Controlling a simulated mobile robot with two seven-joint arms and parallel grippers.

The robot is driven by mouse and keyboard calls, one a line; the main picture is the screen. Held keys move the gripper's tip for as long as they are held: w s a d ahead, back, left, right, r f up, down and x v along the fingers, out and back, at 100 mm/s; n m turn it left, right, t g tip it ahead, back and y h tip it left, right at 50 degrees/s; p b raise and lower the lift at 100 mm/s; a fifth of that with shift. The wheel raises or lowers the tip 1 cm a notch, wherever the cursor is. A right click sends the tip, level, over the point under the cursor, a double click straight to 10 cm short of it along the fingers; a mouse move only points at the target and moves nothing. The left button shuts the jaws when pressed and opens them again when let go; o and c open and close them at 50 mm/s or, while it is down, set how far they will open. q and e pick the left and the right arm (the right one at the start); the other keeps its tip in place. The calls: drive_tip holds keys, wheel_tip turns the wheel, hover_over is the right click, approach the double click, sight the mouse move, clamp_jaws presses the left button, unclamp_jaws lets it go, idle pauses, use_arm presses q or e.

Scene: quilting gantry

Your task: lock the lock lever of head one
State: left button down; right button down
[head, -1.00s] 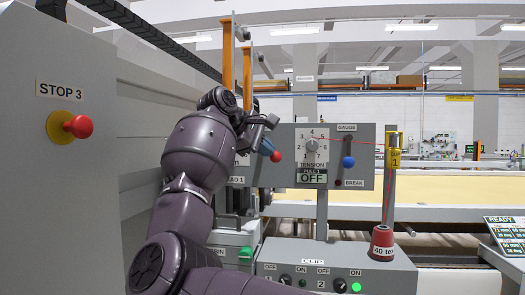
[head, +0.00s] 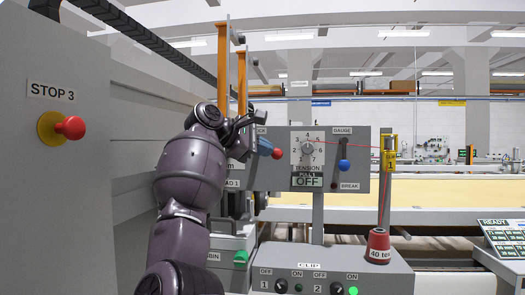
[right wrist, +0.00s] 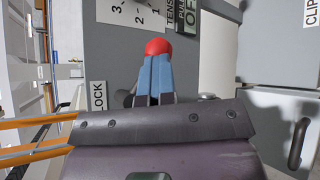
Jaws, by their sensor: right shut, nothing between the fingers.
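The lock lever shows as a red ball knob (head: 277,153) on the grey head one panel, and in the right wrist view (right wrist: 157,47). Most of its arm is hidden behind my gripper. Part of a LOCK label (right wrist: 98,97) shows beside it in the right wrist view. My right gripper (head: 267,148) has blue fingers, which lie together, shut and empty, with their tips right at the knob; they also show in the right wrist view (right wrist: 156,60). I cannot tell whether they touch it. My left gripper is not in view.
Right of the knob are a tension dial (head: 308,149) and a blue-knobbed gauge lever (head: 344,165). A red thread runs to a yellow unit (head: 390,151) above a red cone (head: 378,244). A red STOP 3 button (head: 70,127) is at left.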

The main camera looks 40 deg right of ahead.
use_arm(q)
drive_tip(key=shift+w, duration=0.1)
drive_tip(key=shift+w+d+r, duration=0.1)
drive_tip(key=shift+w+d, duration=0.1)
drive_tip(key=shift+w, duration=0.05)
use_arm(e)
drive_tip(key=shift+w+r, duration=0.1)
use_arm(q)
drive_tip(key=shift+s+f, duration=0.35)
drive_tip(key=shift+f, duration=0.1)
use_arm(e)
drive_tip(key=shift+w+a+r, duration=0.15)
drive_tip(key=shift+w+a, duration=0.3)
drive_tip(key=shift+w, duration=0.05)
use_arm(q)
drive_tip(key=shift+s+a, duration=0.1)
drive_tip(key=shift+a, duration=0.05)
